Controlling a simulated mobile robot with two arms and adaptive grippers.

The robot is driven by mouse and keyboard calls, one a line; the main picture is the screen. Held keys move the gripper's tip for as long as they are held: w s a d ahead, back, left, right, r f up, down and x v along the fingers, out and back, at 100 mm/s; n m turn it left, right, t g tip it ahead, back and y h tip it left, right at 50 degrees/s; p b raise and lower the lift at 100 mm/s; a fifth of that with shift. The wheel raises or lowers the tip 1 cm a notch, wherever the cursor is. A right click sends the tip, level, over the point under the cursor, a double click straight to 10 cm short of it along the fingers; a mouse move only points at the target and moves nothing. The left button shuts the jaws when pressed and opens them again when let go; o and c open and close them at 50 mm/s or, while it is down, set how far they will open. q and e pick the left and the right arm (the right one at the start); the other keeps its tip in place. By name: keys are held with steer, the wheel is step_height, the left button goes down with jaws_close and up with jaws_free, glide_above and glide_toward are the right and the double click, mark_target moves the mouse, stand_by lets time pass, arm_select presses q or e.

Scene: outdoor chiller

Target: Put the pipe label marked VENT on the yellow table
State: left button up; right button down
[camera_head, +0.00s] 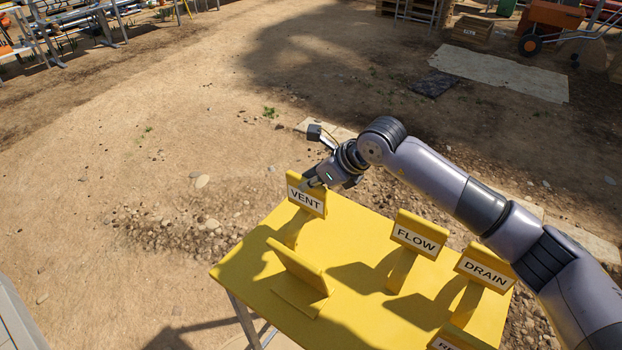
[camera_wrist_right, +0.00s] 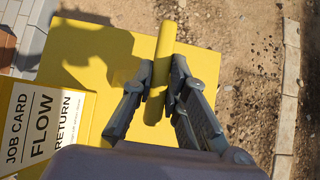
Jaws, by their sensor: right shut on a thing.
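The yellow pipe label marked VENT (camera_head: 306,197) is at the far left part of the yellow table (camera_head: 352,222), with its stem below the sign. My right gripper (camera_head: 322,180) is at the label's upper right side and shut on it. In the right wrist view the two fingers (camera_wrist_right: 161,82) close on both sides of the narrow yellow label (camera_wrist_right: 163,42), over the table (camera_wrist_right: 95,48). I cannot tell whether its foot touches the table. My left gripper is not in view.
Labels marked FLOW (camera_head: 416,238) and DRAIN (camera_head: 486,271) stand on the right side, with another partly cut off in front. A yellow board (camera_head: 299,266) stands near the table's left edge. A job card reading FLOW RETURN (camera_wrist_right: 42,122) shows in the wrist view.

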steer(key=shift+f, duration=0.25)
steer(key=c, duration=1.6)
jaws_free()
steer(key=shift+r, duration=0.1)
steer(key=shift+d+r, duration=0.1)
steer(key=shift+r, duration=0.05)
steer(key=b+v, duration=0.2)
steer(key=v, duration=0.9)
steer(key=shift+s+d+r, duration=0.2)
steer(key=shift+r, duration=0.1)
